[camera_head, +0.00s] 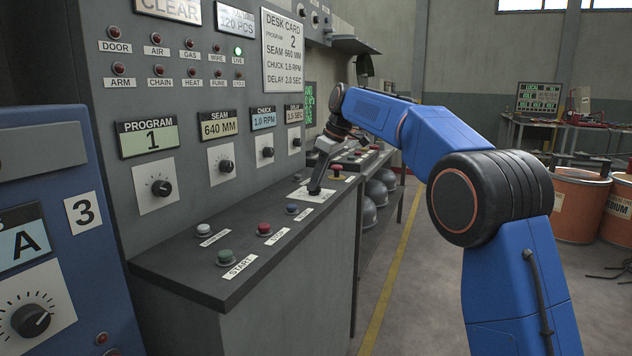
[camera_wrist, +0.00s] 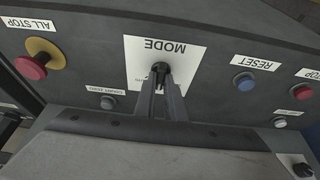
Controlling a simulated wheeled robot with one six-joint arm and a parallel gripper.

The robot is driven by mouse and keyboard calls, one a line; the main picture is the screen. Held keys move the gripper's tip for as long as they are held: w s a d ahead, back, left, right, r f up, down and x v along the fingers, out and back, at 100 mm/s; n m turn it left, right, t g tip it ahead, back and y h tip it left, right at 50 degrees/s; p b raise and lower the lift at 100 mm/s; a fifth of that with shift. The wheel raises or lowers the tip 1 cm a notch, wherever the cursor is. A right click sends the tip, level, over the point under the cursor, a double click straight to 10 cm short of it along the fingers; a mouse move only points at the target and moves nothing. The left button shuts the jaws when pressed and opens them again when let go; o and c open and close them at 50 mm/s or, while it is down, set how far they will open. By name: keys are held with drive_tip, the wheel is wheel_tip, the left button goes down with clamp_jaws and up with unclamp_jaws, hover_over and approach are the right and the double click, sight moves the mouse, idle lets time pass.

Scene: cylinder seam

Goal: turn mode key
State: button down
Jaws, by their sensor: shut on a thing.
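The mode key (camera_wrist: 160,66) is a small dark key at the centre of a white plate marked MODE (camera_wrist: 194,53), which appears upside down in the wrist view. My gripper (camera_wrist: 161,75) is shut on the key, its two narrow fingers close together around it. The fingertips hide much of the key, so its exact angle is unclear. In the head view my gripper (camera_head: 316,188) reaches down to the white mode plate (camera_head: 299,195) on the sloping desk panel, and the key itself is hidden there.
Close by are the blue RESET button (camera_wrist: 244,82) and the red ALL STOP button (camera_wrist: 30,67) on its yellow base. Red STOP (camera_head: 264,228) and green START (camera_head: 224,256) buttons sit nearer. An upright panel with dials (camera_head: 162,187) rises behind the desk.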

idle(0.3)
drive_tip(key=c, duration=1.8)
unclamp_jaws()
drive_tip(key=shift+r, duration=0.1)
drive_tip(key=shift+v, duration=8.6)
drive_tip(key=shift+d, duration=0.15)
